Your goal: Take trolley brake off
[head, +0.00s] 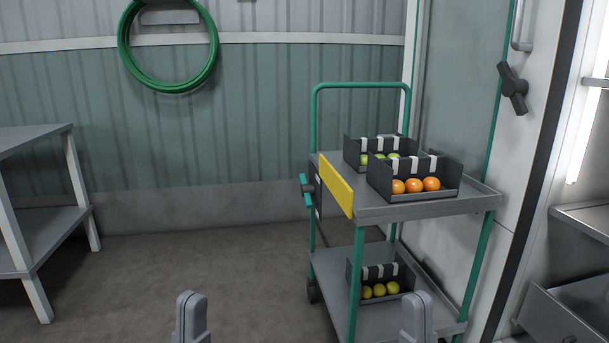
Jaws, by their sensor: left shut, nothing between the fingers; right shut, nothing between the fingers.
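The trolley (432,211) stands right of centre, with green posts, a green push handle (360,85) and two grey shelves. A yellow plate (337,186) is on its left end. Just left of the plate, a dark hub with a teal lever (307,190) sits on the trolley's side; the lever looks roughly upright. I cannot tell whether this is the brake. A dark wheel (312,291) shows at the lower left. My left gripper (191,301) is shut and empty at the bottom, left of the trolley. My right gripper (416,301) is shut and empty, in front of the lower shelf.
A grey table (40,135) is at left. A door with a dark handle (513,88) is at right. The floor between table and trolley is clear.

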